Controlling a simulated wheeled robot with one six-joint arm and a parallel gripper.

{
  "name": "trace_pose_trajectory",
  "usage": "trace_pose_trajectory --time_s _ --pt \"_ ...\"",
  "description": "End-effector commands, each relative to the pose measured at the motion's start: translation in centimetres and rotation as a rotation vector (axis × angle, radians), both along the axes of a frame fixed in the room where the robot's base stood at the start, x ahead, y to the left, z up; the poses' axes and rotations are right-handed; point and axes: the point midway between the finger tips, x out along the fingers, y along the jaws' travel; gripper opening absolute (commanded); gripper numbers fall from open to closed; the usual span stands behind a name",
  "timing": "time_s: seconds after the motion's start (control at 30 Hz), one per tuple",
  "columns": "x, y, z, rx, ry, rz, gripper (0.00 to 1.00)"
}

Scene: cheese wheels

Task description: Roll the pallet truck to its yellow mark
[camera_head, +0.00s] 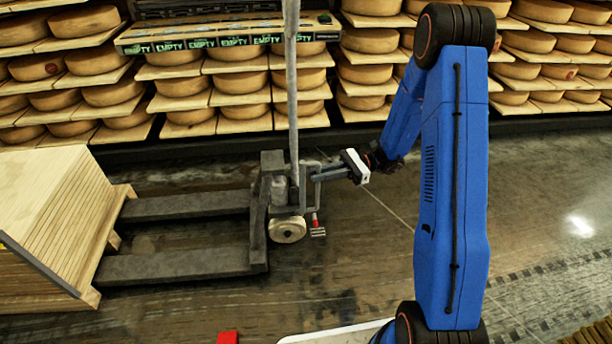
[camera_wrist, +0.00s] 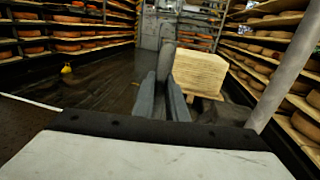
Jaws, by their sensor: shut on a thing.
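The grey pallet truck (camera_head: 262,215) stands on the dark floor, left of centre in the head view. Its two forks point left, toward a pale wooden stack. Its tall handle pole (camera_head: 292,90) rises upright; a pole also crosses the right of the wrist view (camera_wrist: 285,70). My gripper (camera_head: 322,174) reaches in from the right and is shut on a bar of the truck beside the pole. In the wrist view my gripper (camera_wrist: 166,100) has its fingers around an upright grey piece. I cannot make out a yellow floor mark for certain.
The wooden stack (camera_head: 50,210) stands at the left by the fork tips. Shelves of cheese wheels (camera_head: 240,82) line the back. A red object (camera_head: 228,337) lies at the bottom edge. A small yellow object (camera_wrist: 66,68) is on the floor at left. Floor right of the truck looks clear.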

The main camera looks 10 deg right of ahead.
Motion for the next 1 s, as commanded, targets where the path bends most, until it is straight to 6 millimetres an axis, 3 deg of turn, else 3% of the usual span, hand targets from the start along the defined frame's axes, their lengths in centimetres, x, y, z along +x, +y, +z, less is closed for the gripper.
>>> trace_pose_trajectory --time_s 0.47,0.5,0.57,0.6,1.0 --pt "-0.3 -0.7 -0.1 0.0 0.004 0.006 0.0" --pt "-0.3 -0.7 -0.1 0.0 0.004 0.006 0.15" --pt "-0.3 -0.7 -0.1 0.0 0.004 0.006 0.29" --pt "-0.2 -0.7 0.0 0.001 0.003 0.005 0.31" --pt "0.0 -1.6 0.0 0.0 0.001 0.001 0.31"
